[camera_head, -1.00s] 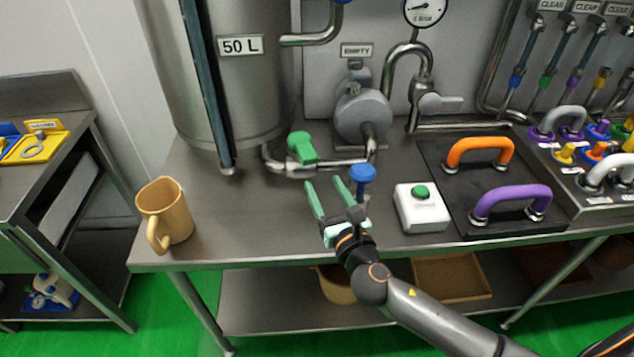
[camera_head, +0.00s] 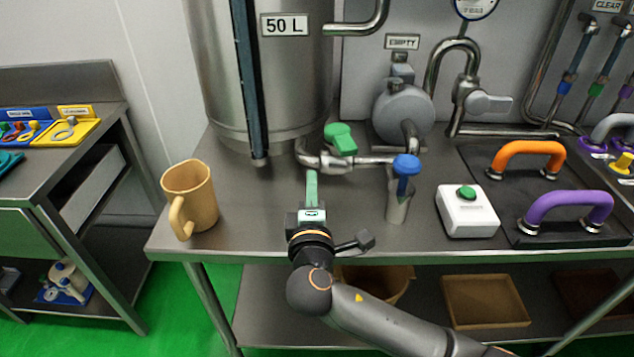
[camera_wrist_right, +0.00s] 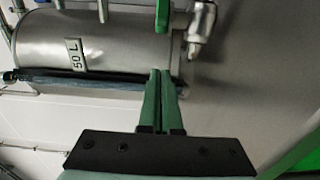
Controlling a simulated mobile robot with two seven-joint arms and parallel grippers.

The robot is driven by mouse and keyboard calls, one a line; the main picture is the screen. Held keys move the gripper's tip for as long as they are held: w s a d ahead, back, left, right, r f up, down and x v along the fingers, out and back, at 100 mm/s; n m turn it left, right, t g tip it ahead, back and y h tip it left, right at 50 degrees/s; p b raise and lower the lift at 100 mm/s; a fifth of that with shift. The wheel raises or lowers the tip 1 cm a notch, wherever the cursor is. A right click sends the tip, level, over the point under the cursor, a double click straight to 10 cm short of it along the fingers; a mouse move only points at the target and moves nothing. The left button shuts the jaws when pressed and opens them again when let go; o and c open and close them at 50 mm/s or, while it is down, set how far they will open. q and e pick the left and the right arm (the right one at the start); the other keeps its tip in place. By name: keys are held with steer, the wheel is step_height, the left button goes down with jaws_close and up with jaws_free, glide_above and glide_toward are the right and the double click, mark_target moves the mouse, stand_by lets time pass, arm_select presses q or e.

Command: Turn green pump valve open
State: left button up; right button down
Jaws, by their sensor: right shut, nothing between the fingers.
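The green pump valve handle (camera_head: 340,138) sits on the pipe at the foot of the 50 L tank (camera_head: 285,80), left of the round pump (camera_head: 403,112). In the right wrist view the green handle (camera_wrist_right: 163,14) shows at the top edge, beyond the fingertips. My right gripper (camera_head: 312,174) is shut and empty, pointing at the tank just in front of and left of the valve, apart from it. Its two green fingers lie together in the right wrist view (camera_wrist_right: 161,74). My left gripper is not in view.
A blue valve (camera_head: 405,166) stands right of my gripper. A white box with a green button (camera_head: 467,212) and orange (camera_head: 527,157) and purple (camera_head: 566,211) handles lie further right. A tan mug (camera_head: 190,198) stands at the left. Bare counter lies between mug and gripper.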

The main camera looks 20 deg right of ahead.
mark_target(341, 139)
steer(key=w+d, duration=0.6)
steer(key=w, duration=0.1)
steer(key=shift+w+p, duration=0.15)
steer(key=shift+p, duration=0.2)
steer(key=shift+w+d, duration=0.1)
